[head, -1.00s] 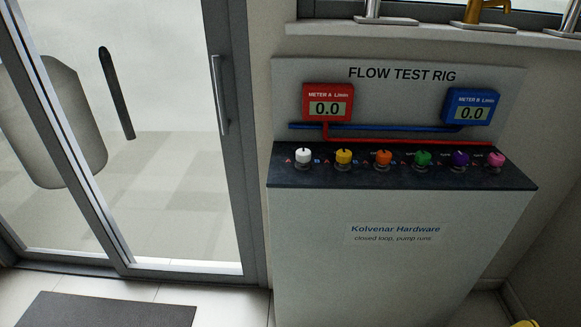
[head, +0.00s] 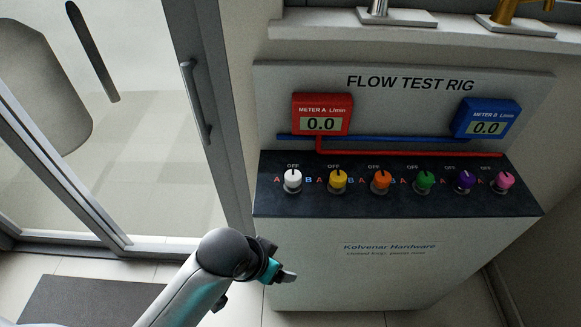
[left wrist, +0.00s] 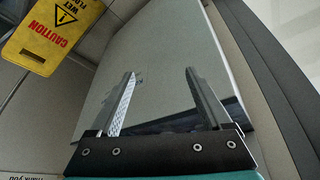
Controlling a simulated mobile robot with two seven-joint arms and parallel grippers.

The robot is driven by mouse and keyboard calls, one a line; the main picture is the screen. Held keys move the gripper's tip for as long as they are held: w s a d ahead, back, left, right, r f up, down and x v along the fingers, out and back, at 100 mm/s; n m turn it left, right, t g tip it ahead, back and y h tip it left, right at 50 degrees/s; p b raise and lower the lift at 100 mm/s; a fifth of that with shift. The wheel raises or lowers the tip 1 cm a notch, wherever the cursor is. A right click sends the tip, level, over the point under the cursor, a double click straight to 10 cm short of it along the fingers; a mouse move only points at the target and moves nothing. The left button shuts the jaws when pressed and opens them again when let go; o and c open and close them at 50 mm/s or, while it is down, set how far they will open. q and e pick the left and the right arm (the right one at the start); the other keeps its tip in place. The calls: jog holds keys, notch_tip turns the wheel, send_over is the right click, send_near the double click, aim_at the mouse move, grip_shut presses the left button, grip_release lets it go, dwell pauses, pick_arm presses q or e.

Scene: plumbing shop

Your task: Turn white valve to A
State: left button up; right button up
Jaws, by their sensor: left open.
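The white valve (head: 293,180) is the leftmost knob on the dark top of the flow test rig. A red A is printed at its left, a blue B at its right and OFF above it. Its dark pointer mark faces OFF. Meter A (head: 322,117) and meter B (head: 486,120) both read 0.0. My left gripper (head: 285,277) is in front of the rig's white front panel, below the white valve and apart from it. In the left wrist view its two fingers (left wrist: 160,100) are spread with nothing between them. My right gripper is not in view.
Yellow (head: 338,180), orange (head: 381,181), green (head: 425,181), purple (head: 465,181) and pink (head: 503,182) valves stand in a row to the right. A glass door (head: 150,150) is at the left. A yellow caution sign (left wrist: 52,35) shows in the left wrist view.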

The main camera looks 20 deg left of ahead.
pick_arm(q)
notch_tip(320, 180, up, 7)
jog(key=w+d+m, duration=0.1)
jog(key=w+d, duration=0.1)
jog(key=m, duration=0.1)
send_near(292, 176)
jog(key=shift+g, duration=0.3)
jog(key=x, duration=0.3)
jog(key=b+x, duration=0.1)
jog(key=x, duration=0.5)
jog(key=shift+w+b, duration=0.35)
jog(key=shift+c, duration=0.4)
grip_shut()
jog(key=shift+r, duration=0.1)
